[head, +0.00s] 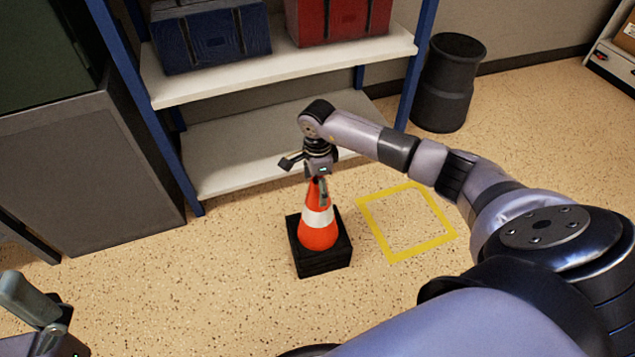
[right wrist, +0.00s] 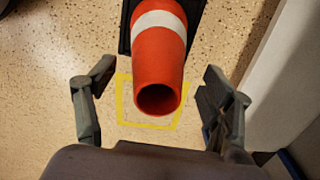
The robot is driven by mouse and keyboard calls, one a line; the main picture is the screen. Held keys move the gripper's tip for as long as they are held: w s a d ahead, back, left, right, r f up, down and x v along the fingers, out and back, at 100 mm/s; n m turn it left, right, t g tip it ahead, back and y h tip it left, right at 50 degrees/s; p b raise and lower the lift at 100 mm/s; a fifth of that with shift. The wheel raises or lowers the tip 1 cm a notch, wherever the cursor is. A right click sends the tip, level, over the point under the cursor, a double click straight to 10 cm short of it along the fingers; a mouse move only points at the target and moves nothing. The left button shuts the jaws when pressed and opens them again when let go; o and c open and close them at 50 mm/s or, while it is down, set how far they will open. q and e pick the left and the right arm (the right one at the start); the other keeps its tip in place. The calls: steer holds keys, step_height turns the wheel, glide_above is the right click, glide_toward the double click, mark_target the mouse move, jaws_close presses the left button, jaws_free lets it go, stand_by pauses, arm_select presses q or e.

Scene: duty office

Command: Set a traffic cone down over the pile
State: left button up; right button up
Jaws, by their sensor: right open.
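The traffic cone (head: 318,238) is orange with a white band and a black square base (head: 322,262). It stands upright on the floor in front of the shelf. It also shows from above in the right wrist view (right wrist: 158,55), with its open top towards me. My right gripper (head: 307,180) is open at the cone's top, its fingers apart on either side, not closed on it. My left gripper (head: 42,312) is at the lower left, away from the cone; its opening is unclear. No pile shows; what is under the cone is hidden.
A yellow taped square (head: 423,247) on the floor right of the cone is empty. Behind stands a shelf (head: 240,178) with a blue case (head: 210,38) and a red case (head: 338,18). A black bin (head: 448,85) is back right; a grey cabinet (head: 85,170) is left.

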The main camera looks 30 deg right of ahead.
steer(key=shift+f, duration=0.1)
step_height(320, 180, up, 12)
stand_by(0.5)
stand_by(0.5)
